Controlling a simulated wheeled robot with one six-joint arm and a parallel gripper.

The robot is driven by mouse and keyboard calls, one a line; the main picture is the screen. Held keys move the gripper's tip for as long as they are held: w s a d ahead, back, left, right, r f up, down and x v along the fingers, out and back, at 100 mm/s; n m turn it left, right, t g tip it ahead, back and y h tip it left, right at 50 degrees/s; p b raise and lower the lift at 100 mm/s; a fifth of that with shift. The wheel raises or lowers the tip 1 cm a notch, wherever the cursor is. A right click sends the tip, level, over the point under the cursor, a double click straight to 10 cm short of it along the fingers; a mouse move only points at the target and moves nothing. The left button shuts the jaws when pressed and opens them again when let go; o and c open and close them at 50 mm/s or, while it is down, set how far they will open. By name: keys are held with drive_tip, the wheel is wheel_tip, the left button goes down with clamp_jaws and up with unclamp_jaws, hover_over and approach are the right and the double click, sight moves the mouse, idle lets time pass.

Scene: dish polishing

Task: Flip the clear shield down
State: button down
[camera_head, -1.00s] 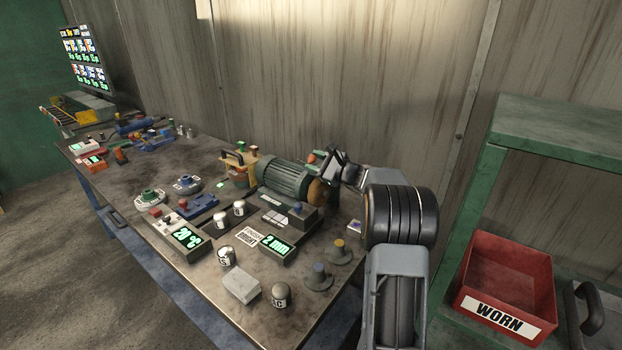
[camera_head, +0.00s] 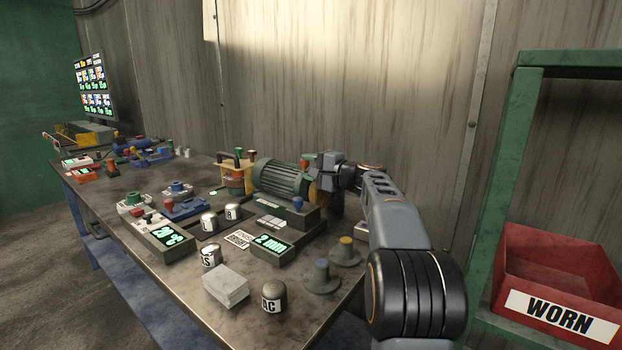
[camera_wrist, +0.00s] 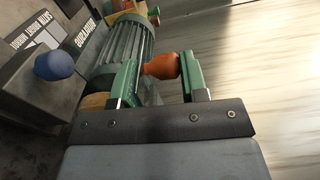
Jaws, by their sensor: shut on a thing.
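My gripper (camera_wrist: 160,62) is shut on an orange-red knob (camera_wrist: 162,67), which sits between its two green fingers in the wrist view. In the head view my gripper (camera_head: 322,165) is at the right end of the green ribbed motor (camera_head: 281,178), by the wall side. The motor also shows in the wrist view (camera_wrist: 125,48), just beyond the fingers. A tan polishing wheel (camera_wrist: 94,102) is partly hidden beside the left finger. The clear shield is hard to make out; a faint see-through patch (camera_wrist: 151,92) shows below the knob between the fingers.
A blue knob (camera_wrist: 54,65) stands left of the gripper. A 2 mm display (camera_head: 270,246), a grey block (camera_head: 226,287) and small labelled pots crowd the bench front. A red WORN bin (camera_head: 557,285) and green rack are at right. The wall stands close behind the motor.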

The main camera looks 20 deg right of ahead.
drive_tip(key=shift+s+n+b, duration=0.1)
drive_tip(key=shift+n+b, duration=0.5)
drive_tip(key=shift+b, duration=0.1)
drive_tip(key=c, duration=1.1)
unclamp_jaws()
drive_tip(key=o, duration=0.4)
drive_tip(key=shift+f, duration=0.15)
drive_tip(key=v, duration=1.3)
drive_tip(key=shift+s+d, duration=0.15)
drive_tip(key=shift+s, duration=0.2)
drive_tip(key=shift+c, duration=0.2)
